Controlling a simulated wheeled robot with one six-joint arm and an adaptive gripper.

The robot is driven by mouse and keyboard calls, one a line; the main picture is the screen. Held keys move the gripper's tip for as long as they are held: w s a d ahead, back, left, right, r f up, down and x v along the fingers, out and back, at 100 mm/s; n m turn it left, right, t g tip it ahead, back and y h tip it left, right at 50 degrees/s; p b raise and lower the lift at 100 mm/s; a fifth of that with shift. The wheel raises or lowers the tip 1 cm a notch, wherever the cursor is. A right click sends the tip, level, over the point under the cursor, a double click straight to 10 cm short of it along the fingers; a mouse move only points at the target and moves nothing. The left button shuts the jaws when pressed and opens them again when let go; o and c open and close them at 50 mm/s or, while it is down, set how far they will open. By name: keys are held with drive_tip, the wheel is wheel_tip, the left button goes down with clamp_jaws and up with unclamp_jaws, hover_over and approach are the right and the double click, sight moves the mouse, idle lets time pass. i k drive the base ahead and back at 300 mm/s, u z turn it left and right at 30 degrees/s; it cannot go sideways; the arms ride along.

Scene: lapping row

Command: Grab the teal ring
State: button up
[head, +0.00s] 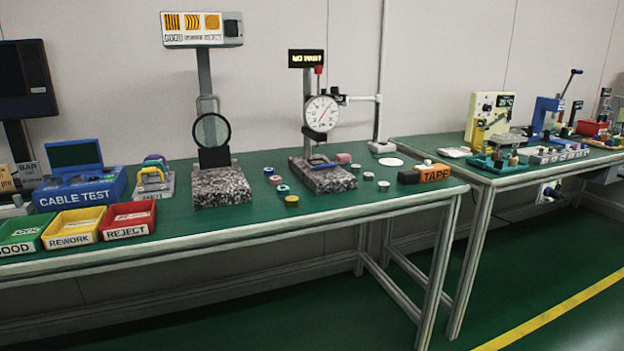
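Several small round pieces lie on the green bench top around the granite base of the dial gauge stand. One, a teal and white piece (283,189), lies in front of the stand, to the left of its base, and looks like the teal ring. My gripper is not in view.
A yellow piece (292,201) and a pink piece (275,180) lie close by. The dial gauge stand (322,180) and magnifier stand (221,188) rise on either side. Yellow (73,241) and red (128,235) bins stand left. The floor in front is clear.

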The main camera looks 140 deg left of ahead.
sight(282, 190)
drive_tip(key=u, duration=4.85)
